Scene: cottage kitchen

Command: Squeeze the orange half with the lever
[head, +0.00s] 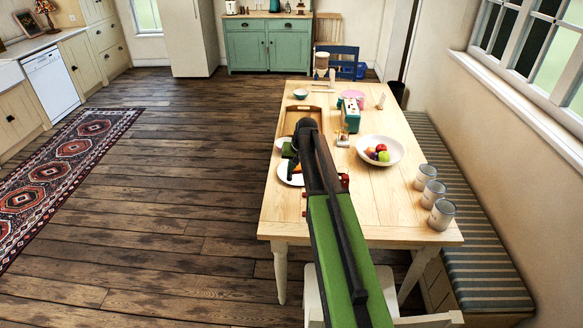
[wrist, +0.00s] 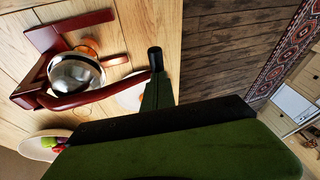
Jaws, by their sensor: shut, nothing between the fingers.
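A press with dark red frame and lever parts (wrist: 85,98) and a shiny metal dome (wrist: 75,72) is on the table in the wrist view. In the head view my arm hides most of it; only small red bits (head: 344,181) show beside the arm. An orange-coloured edge (wrist: 91,47) shows beside the dome; I cannot tell if it is the orange half. My gripper (wrist: 155,56) is shut and empty, its black tip beside the press, apart from the lever in the wrist view. A white plate (head: 288,179) lies partly hidden by my arm.
The wooden table (head: 390,215) also holds a fruit bowl (head: 362,156), a wooden tray (head: 286,126), a green-and-white appliance (head: 350,115) and several grey cans (head: 441,214) along the right edge. A striped bench (head: 478,240) stands along the right wall.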

